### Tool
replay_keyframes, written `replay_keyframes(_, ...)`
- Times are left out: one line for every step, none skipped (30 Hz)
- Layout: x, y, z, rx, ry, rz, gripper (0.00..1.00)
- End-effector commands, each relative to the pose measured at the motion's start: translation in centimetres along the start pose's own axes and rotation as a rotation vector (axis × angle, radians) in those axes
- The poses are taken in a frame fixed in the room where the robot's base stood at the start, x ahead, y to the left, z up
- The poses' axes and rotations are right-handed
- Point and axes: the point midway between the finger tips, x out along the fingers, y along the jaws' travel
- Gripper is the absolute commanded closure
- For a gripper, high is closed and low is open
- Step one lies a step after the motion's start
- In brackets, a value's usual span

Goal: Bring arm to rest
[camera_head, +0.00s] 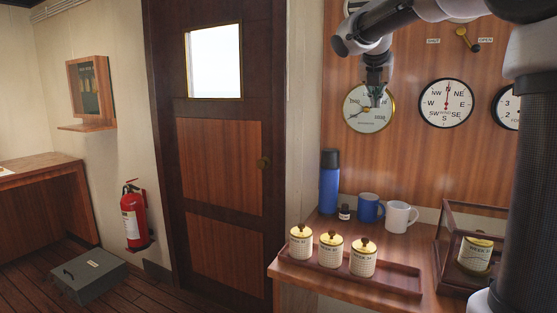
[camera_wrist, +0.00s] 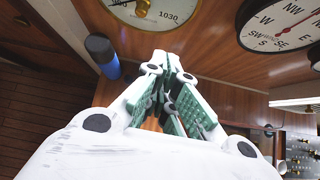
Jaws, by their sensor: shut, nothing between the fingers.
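My gripper (camera_head: 375,98) hangs from my raised arm at the upper right of the head view, in front of the barometer dial (camera_head: 368,107). Its fingers point down, and it holds nothing. In the wrist view the green-padded fingers (camera_wrist: 168,100) come together at their tips. My arm bends over from the column at the right edge. The gripper is above the shelf and apart from the things on it.
Below stand a blue flask (camera_head: 329,181), a blue mug (camera_head: 370,208), a white mug (camera_head: 401,217) and a tray (camera_head: 400,283) with three lidded jars. A glass case (camera_head: 445,232) is at right. A wind dial (camera_head: 446,103) hangs nearby. A grey box (camera_head: 88,275) lies on the floor.

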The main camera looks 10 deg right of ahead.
Motion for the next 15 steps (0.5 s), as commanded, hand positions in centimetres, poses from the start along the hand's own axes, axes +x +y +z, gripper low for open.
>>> replay_keyframes(0.0, 0.0, 0.0, 0.053, 0.0, -0.001, 1.0)
replay_keyframes(0.0, 0.0, 0.0, 0.105, 0.002, -0.001, 1.0)
replay_keyframes(0.1, 0.0, -0.2, 0.198, 0.008, 0.0, 1.0)
replay_keyframes(0.2, 0.0, -0.6, 0.28, 0.019, -0.001, 1.0)
replay_keyframes(0.6, -0.1, -1.4, 0.373, 0.038, -0.006, 1.0)
replay_keyframes(1.4, -0.2, -2.9, 0.507, 0.071, -0.022, 1.0)
replay_keyframes(2.0, -0.4, -4.3, 0.615, 0.1, -0.039, 1.0)
replay_keyframes(2.4, -0.8, -5.8, 0.728, 0.128, -0.058, 1.0)
replay_keyframes(2.6, -1.4, -7.8, 0.88, 0.162, -0.087, 1.0)
replay_keyframes(2.6, -2.0, -9.3, 0.997, 0.186, -0.111, 1.0)
replay_keyframes(2.5, -2.7, -10.9, 1.115, 0.208, -0.139, 1.0)
replay_keyframes(2.3, -3.8, -13.1, 1.272, 0.237, -0.18, 1.0)
replay_keyframes(2.0, -4.7, -14.8, 1.391, 0.255, -0.215, 1.0)
replay_keyframes(1.6, -5.6, -16.6, 1.508, 0.273, -0.252, 1.0)
replay_keyframes(1.1, -6.9, -19.0, 1.663, 0.293, -0.306, 1.0)
